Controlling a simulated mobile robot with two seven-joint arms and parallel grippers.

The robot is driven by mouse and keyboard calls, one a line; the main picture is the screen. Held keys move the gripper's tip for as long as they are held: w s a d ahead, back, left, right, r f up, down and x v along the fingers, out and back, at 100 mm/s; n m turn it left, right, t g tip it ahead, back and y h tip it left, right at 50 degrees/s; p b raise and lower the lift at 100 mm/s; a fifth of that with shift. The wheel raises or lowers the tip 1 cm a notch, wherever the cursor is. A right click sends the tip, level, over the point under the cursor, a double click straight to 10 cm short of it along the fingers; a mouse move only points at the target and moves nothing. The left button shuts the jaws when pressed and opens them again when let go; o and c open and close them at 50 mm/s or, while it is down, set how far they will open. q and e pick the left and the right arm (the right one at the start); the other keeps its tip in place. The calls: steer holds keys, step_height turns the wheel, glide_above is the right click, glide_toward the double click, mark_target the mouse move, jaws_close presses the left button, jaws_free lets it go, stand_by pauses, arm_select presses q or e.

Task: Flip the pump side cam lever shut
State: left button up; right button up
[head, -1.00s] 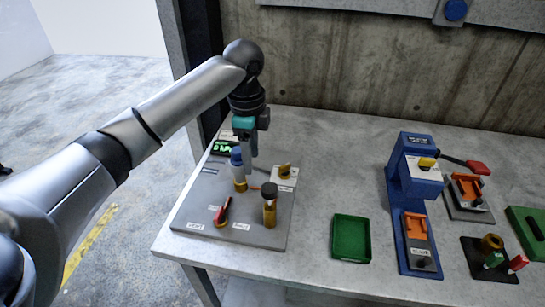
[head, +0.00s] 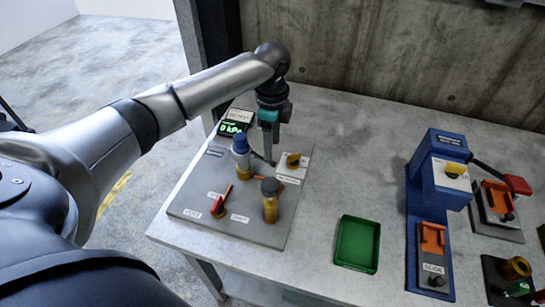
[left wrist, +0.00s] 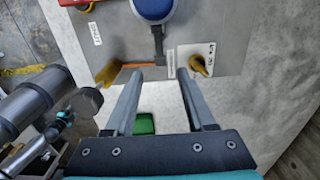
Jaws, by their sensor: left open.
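A grey pump panel (head: 190,200) lies at the left end of the bench. On it stands a blue-capped fitting (head: 241,150). A short dark lever (head: 262,157) sticks out flat beside this fitting; it looks like the cam lever, though I cannot read its label. In the left wrist view the dark lever (left wrist: 158,42) runs from the blue cap (left wrist: 153,8) toward the gap between my fingers. My left gripper (head: 270,157) points down just right of the fitting, open and empty. In the left wrist view its fingertips (left wrist: 157,73) straddle the lever's line. My right gripper is not in view.
The panel also carries a black-capped brass cylinder (head: 270,201), a red-handled vent lever (head: 220,205), a yellow knob (head: 293,161) and a display (head: 233,128) reading 0 kPa. A green tray (head: 357,244) and a blue stand (head: 428,210) are to the right. Bench between is clear.

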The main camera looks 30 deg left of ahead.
mark_target(272, 162)
arm_select(q)
step_height(272, 162, down, 5)
steer(key=shift+f, duration=0.2)
jaws_close()
stand_by(0.5)
